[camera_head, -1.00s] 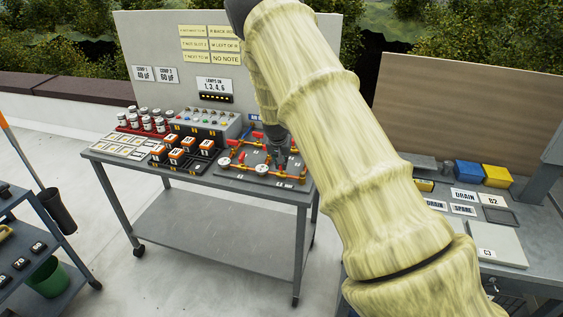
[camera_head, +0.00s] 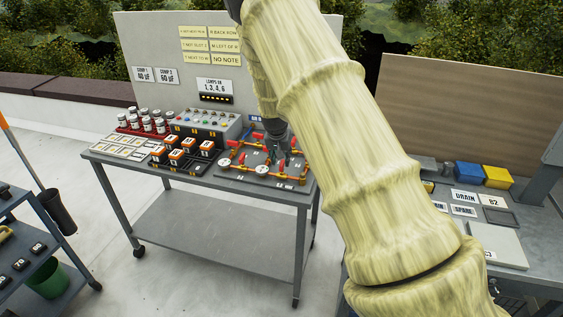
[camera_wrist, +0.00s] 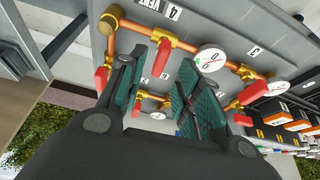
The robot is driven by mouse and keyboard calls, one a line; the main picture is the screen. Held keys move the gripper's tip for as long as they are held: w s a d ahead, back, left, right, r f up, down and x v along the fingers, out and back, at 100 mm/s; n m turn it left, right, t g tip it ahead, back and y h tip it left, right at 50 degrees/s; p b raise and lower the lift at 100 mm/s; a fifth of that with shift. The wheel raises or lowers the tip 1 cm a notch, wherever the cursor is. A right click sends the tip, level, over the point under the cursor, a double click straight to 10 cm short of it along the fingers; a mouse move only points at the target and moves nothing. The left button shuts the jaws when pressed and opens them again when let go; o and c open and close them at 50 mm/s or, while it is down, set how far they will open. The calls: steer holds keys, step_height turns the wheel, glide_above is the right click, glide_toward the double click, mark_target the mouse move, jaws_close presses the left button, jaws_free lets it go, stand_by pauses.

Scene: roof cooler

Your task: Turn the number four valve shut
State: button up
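The pipe board (camera_head: 232,178) lies on the right part of the cart top, with brass and copper pipes and several red valve handles. In the wrist view, the plate "4 VENT" (camera_wrist: 160,8) is at the top. A red valve handle (camera_wrist: 160,57) hangs from the pipe just below this plate. My gripper (camera_wrist: 158,82) is open, and this handle shows in the gap between its dark green finger pads. I cannot tell whether the pads touch it. In the head view, my gripper (camera_head: 275,153) is over the back of the board, its fingertips hard to make out.
Another red handle (camera_wrist: 100,78) is left of the fingers, and a round gauge (camera_wrist: 209,61) is to their right. A switch box (camera_head: 205,125) and orange-topped blocks (camera_head: 182,150) stand left of the board. A backboard (camera_head: 150,45) rises behind.

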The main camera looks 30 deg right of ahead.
steer(key=v, duration=0.8)
steer(key=shift+r, duration=0.2)
